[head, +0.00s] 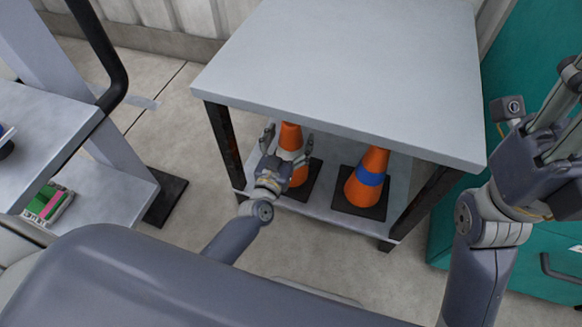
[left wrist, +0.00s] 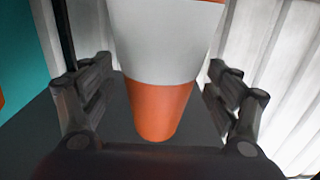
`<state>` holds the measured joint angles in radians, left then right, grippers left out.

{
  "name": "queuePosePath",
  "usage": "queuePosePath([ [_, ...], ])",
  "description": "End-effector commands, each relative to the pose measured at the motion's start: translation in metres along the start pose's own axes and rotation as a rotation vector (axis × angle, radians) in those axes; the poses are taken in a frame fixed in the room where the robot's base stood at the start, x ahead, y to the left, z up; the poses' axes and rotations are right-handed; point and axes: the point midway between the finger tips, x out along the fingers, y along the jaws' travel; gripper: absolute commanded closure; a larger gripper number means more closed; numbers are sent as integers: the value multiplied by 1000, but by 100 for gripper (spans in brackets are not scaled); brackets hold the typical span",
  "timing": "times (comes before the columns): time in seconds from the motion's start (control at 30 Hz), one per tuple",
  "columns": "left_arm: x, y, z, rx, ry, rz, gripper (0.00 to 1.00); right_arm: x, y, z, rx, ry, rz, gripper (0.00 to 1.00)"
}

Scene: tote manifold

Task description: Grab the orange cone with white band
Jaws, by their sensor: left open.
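The orange cone with a white band (head: 291,137) stands upright on a dark square base on the lower shelf of the grey table. In the head view the tabletop hides its tip, and my left gripper covers part of it. My left gripper (head: 287,148) is open, with its fingers on either side of the cone. In the left wrist view the white band (left wrist: 170,50) and an orange part of the cone fill the middle between the two fingers (left wrist: 160,105). Gaps show on both sides. My right gripper (head: 562,115) is up at the right edge, partly cut off, away from the cones.
An orange cone with a blue band (head: 370,174) stands to the right on the same shelf. The grey tabletop (head: 350,60) overhangs both cones, with dark legs at the corners. A teal cabinet (head: 540,60) stands at right, another grey table (head: 40,130) at left.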

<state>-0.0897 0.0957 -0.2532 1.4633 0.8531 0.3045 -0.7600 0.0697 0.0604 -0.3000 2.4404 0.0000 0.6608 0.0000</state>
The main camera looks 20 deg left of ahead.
Motion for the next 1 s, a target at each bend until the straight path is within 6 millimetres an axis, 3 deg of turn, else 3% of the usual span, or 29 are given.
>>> queuePosePath([
  [0.3,5,0,0,-2,-2,1,20,2,0,0,-1,6,-3,60],
  [0.6,4,0,0,-1,-2,1,88,2,0,0,-1,5,-3,60],
  [0.67,5,0,-2,-1,2,0,98,2,0,0,-1,5,-3,60],
  [1.0,5,0,-5,-1,2,0,98,4,0,-1,0,7,-2,60],
])
